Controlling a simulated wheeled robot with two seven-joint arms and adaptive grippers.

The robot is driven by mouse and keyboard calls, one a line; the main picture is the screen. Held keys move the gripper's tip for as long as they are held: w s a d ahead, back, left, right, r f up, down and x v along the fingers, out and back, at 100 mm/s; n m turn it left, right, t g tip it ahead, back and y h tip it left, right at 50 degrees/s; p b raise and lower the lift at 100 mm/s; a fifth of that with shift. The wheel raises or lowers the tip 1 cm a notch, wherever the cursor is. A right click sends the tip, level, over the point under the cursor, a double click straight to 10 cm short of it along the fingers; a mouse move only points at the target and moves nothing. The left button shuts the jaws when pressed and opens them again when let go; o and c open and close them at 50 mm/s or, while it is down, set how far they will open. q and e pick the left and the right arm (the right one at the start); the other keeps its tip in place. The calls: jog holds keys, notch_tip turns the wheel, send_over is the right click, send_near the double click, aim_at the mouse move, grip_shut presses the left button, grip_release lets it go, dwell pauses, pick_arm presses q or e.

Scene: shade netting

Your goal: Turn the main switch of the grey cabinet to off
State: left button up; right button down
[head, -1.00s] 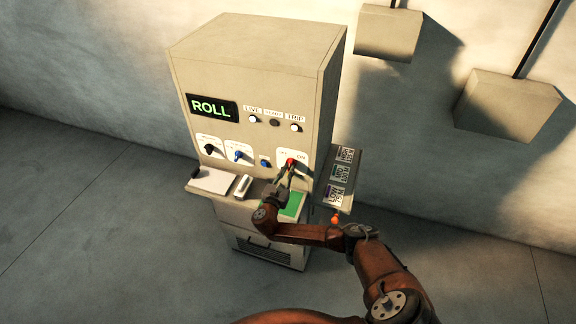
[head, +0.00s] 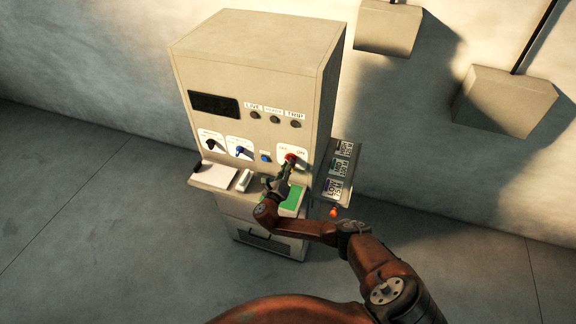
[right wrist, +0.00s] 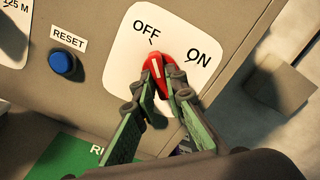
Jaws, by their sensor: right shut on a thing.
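The grey cabinet (head: 262,85) stands against the wall. Its main switch is a red knob (head: 290,158) on a white plate marked OFF and ON, and it shows closely in the right wrist view (right wrist: 157,68). The knob's white line points up toward the OFF mark. My right gripper (head: 287,168) is shut on the knob, with one finger on each side in the right wrist view (right wrist: 164,88). The display (head: 214,104) is dark, and the lamps beside it look unlit. My left gripper is not in view.
A blue RESET button (right wrist: 63,64) sits left of the switch. Other knobs (head: 240,151) are further left. A shelf below holds a white pad (head: 213,173) and a green card (head: 292,200). A side panel with tags (head: 340,172) juts out at right.

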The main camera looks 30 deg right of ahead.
jog(key=shift+f+n, duration=0.1)
jog(key=shift+n, duration=0.3)
jog(key=c, duration=2)
grip_release()
jog(key=shift+o, duration=0.2)
jog(key=shift+a, duration=0.1)
jog(key=v, duration=1.2)
